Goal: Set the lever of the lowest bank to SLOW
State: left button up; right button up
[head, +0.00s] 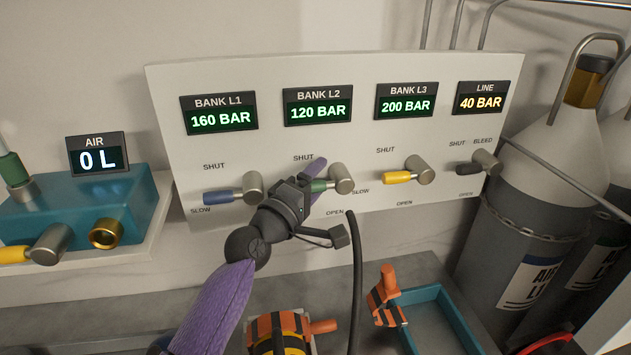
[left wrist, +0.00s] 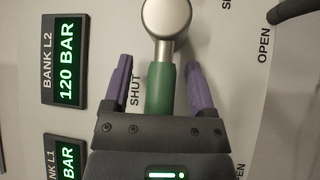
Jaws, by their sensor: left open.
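The bank L2 display (head: 318,105) reads 120 BAR, the lowest of the three banks; it also shows in the left wrist view (left wrist: 66,63). Below it, the L2 lever has a green handle (head: 319,186) pointing left from its metal hub (head: 342,178). SHUT is printed above the handle and OPEN below right; its SLOW mark is hidden by my gripper. My left gripper (head: 314,180) is open, its purple fingers on either side of the green handle (left wrist: 160,88), with small gaps visible in the left wrist view.
Bank L1 (head: 219,114) reads 160 BAR, with a blue lever (head: 217,198); bank L3 (head: 406,100) reads 200 BAR, with a yellow lever (head: 397,177). The LINE display (head: 480,97) reads 40 BAR. A black hose (head: 356,270) hangs close right of my gripper. Cylinders (head: 530,180) stand at right.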

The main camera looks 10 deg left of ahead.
pick_arm(q)
grip_shut()
dwell(1.4)
